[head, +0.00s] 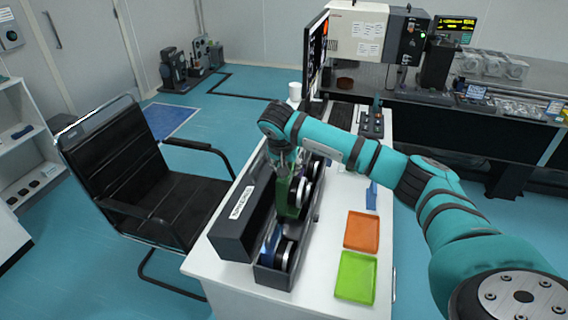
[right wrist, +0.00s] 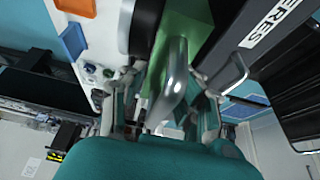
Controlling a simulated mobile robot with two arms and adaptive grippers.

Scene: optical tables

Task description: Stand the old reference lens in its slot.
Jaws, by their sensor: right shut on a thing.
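A green lens holder (head: 290,197) is in the grip of my right gripper (head: 285,164), above the long dark slotted box (head: 272,278) on the white desk. It stands roughly upright, with round lens faces beside it on the right. I cannot tell whether its foot is inside a slot. In the right wrist view the green holder (right wrist: 190,35) is between the fingers, behind a shiny metal rounded part. A blue holder with a round lens (head: 276,247) stands in the near end of the box. A purple holder (head: 301,168) shows behind the green one. My left gripper is out of view.
The box's open lid (head: 238,226), with a white label, stands along its left side. An orange tray (head: 361,231) and a green tray (head: 356,277) lie to the right. A monitor (head: 316,52) and keyboard (head: 341,116) are behind. A black chair (head: 140,170) is left.

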